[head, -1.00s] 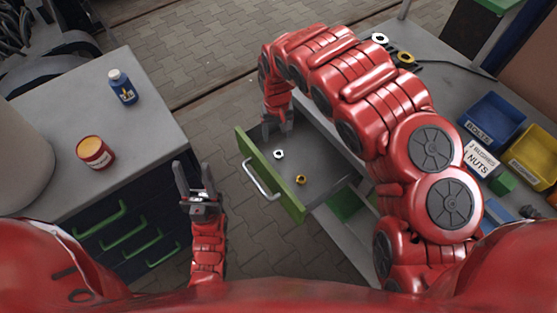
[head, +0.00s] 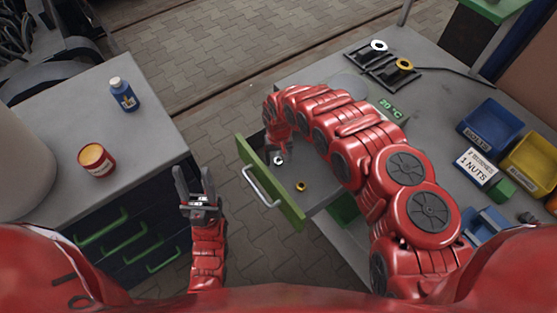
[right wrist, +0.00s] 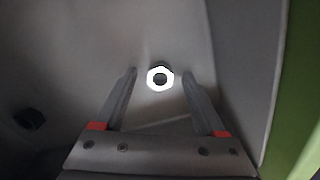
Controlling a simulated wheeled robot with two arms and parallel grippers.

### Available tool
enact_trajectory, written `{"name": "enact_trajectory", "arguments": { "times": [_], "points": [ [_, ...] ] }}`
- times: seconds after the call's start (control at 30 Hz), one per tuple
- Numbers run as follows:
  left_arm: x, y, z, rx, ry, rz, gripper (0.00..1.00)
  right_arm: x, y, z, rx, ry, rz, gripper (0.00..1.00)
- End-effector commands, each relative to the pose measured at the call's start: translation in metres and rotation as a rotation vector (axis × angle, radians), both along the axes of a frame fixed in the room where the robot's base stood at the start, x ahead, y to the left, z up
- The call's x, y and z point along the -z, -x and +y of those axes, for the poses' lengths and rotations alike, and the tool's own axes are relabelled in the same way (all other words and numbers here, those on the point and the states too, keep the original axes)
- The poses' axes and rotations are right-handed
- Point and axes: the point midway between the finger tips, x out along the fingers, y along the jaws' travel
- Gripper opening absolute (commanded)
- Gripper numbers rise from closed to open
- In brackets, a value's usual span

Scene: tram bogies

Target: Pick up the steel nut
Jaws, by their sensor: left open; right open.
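A steel nut (head: 279,160) lies on the floor of the open green-fronted drawer (head: 270,185), close to the drawer front. In the right wrist view the steel nut (right wrist: 160,78) shows bright, between the two fingertips of my right gripper (right wrist: 160,72), with a gap on each side. The right gripper is open and empty, reaching down into the drawer; in the head view its fingers (head: 274,149) are partly hidden. A brass-coloured nut (head: 301,186) lies in the drawer nearby. My left gripper (head: 194,170) is open and empty, pointing up left of the drawer.
Another silver nut (head: 378,46) and a brass one (head: 404,65) sit on black fixtures on the right bench. Blue (head: 491,125) and yellow bins (head: 532,160) stand there too. The left cabinet holds a blue bottle (head: 123,94) and a red tin (head: 96,160).

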Motion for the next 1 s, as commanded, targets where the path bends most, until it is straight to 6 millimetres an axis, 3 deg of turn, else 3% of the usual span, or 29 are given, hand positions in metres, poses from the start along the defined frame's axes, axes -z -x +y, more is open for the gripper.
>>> {"name": "enact_trajectory", "arguments": {
  "times": [0.2, 0.23, 0.6, 1.0],
  "points": [
    [0.0000, 0.0000, 0.0000, 0.000, 0.000, 0.000, 0.50, 0.0003, -0.0005, 0.0000, -0.001, 0.001, -0.001, 0.72],
    [0.0000, 0.0000, 0.0000, 0.000, 0.000, 0.000, 0.50, 0.0003, -0.0006, 0.0000, -0.001, 0.001, -0.001, 0.69],
    [0.0000, 0.0000, 0.0000, 0.000, 0.000, 0.000, 0.50, 0.0002, -0.0005, 0.0000, -0.001, 0.000, -0.001, 0.02],
    [0.0004, 0.0000, 0.0000, 0.000, 0.000, 0.000, 0.50, -0.0009, -0.0005, 0.0001, -0.001, 0.000, -0.001, 0.00]
  ]
}}
